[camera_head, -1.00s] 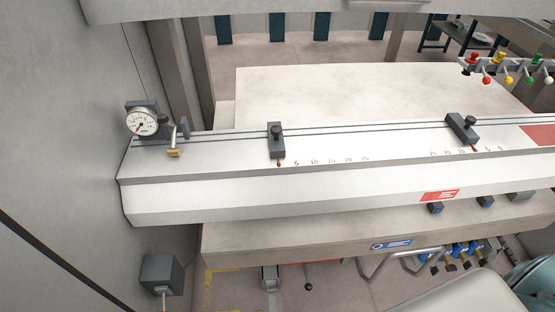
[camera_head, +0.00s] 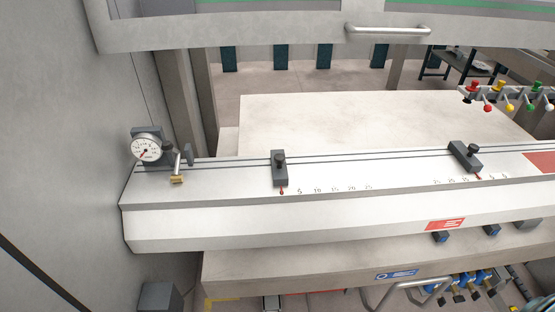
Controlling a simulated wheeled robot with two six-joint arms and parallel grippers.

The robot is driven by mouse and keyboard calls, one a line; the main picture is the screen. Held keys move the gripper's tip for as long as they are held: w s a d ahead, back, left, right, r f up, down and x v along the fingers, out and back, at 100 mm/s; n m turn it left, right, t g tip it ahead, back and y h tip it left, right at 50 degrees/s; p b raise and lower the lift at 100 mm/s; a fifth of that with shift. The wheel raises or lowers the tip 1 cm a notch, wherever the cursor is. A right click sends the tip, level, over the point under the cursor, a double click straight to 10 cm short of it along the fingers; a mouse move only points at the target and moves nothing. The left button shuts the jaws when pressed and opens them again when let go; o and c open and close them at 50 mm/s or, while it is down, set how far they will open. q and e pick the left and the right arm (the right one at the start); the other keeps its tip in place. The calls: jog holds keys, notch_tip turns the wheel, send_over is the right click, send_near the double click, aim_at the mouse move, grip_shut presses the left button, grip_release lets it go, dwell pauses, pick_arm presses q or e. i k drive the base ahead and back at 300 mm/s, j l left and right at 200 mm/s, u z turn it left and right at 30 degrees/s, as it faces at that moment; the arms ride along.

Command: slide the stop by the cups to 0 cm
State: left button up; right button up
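Two dark stops sit on the pale railed ledge. The left stop (camera_head: 279,167) stands upright with its red pointer near the low end of a scale, just left of the 5 mark. The right stop (camera_head: 465,157) sits at a slant, its red pointer among the marks of a second scale (camera_head: 452,182), between larger numbers on its left and smaller ones on its right. The exact reading is too small to tell. I cannot make out which items are the cups. Neither of my grippers is in view.
A round dial gauge (camera_head: 146,149) with a brass-tipped part stands at the ledge's left end. Levers with red, yellow and green knobs (camera_head: 508,102) are at upper right. A horizontal handle (camera_head: 388,30) crosses the top. Blue-and-dark fittings (camera_head: 466,286) hang below the ledge.

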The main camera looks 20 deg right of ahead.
aim_at(464, 154)
jog(key=z, duration=1.85)
